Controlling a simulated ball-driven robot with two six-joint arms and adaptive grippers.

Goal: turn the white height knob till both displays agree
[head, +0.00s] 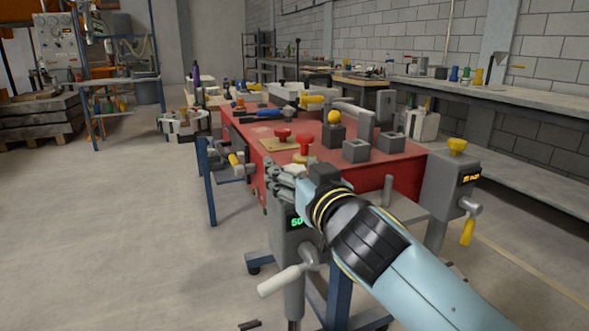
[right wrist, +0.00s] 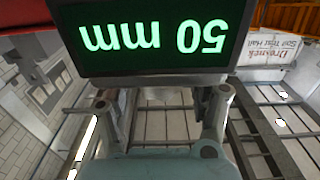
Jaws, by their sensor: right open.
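A grey post at the near corner of the red sandbed table carries a green display (head: 297,222), partly hidden by my right gripper in the head view. In the right wrist view the display (right wrist: 155,37) reads 50 mm, upside down. The white height knob (head: 280,281) is a crank handle on that post, below the display. A second post at the right has an orange display (head: 471,178), too small to read surely, and a yellow crank handle (head: 467,231). My right gripper (head: 281,178) is open and empty, above the white knob and apart from it. My left gripper is not in view.
The red table (head: 270,185) holds a yellow-ball block (head: 333,130), grey blocks (head: 356,151), red knobs (head: 305,142) and tools. A long bench (head: 500,97) runs along the wall. The floor at left is clear.

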